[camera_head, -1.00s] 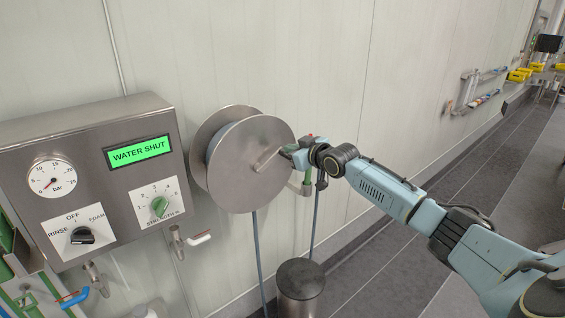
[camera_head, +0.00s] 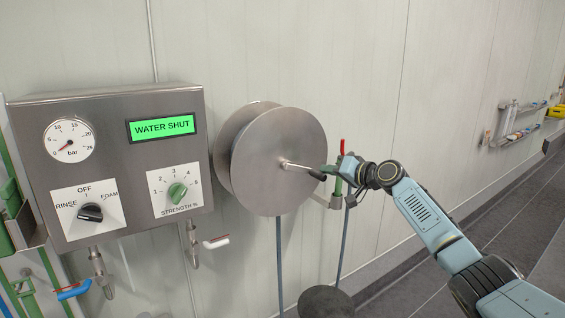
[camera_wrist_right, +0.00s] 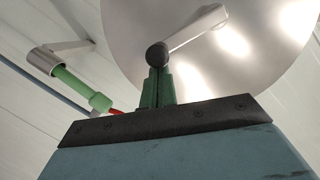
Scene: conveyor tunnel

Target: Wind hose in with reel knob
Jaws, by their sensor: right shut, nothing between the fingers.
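A steel hose reel (camera_head: 275,195) is mounted on the wall. Its crank (camera_head: 299,166) points right and slightly down, ending in a dark knob (camera_head: 317,174). My right gripper (camera_head: 326,171) is at the knob. In the right wrist view, the shut green fingers (camera_wrist_right: 158,88) stand just below the round black knob (camera_wrist_right: 157,54), with nothing between them; whether they touch it I cannot tell. A blue-grey hose (camera_head: 280,260) hangs below the reel, and a second length (camera_head: 344,235) hangs to its right. My left gripper is not in view.
A green nozzle (camera_wrist_right: 75,85) sits in a steel holder (camera_wrist_right: 44,60) beside the reel. A dark round-topped drum (camera_head: 327,302) stands below.

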